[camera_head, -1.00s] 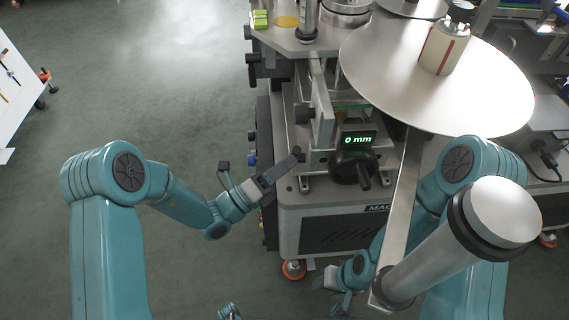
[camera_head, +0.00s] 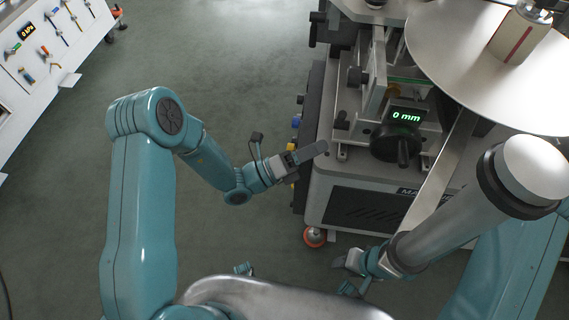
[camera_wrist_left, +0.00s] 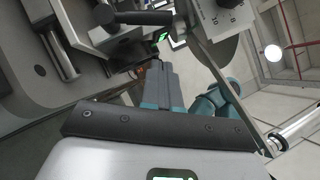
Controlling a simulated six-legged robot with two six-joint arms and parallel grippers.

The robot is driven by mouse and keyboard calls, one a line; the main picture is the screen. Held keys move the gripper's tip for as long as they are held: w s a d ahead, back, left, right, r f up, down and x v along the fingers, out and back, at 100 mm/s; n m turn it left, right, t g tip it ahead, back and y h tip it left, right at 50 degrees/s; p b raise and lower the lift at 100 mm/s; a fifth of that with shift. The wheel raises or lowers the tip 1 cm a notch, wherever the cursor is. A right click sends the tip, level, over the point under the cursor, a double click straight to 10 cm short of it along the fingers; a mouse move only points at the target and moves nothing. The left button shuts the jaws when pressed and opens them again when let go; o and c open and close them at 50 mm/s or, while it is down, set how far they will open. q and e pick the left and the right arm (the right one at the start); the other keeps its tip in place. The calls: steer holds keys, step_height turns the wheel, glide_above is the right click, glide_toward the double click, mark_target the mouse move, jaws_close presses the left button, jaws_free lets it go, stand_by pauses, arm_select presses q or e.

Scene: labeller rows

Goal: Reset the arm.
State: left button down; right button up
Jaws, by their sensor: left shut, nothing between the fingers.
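My left arm (camera_head: 140,200) comes in from the left of the head view, bent at the elbow. My right gripper (camera_head: 347,261) is low in the head view beside the steel roller (camera_head: 455,225). The roller hides part of the right arm, and the finger gap is too small to judge.
The machine carries a handwheel (camera_head: 395,143) below a green "0 mm" display (camera_head: 406,115). A large steel disc (camera_head: 470,60) is at upper right. A white tool board (camera_head: 50,50) stands at upper left. Open green floor (camera_head: 230,80) lies between the board and the machine.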

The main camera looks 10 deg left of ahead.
arm_select(q)
steer(key=r+v, duration=0.1)
steer(key=v, duration=0.7)
steer(key=shift+a, duration=0.25)
steer(key=shift+f, duration=0.2)
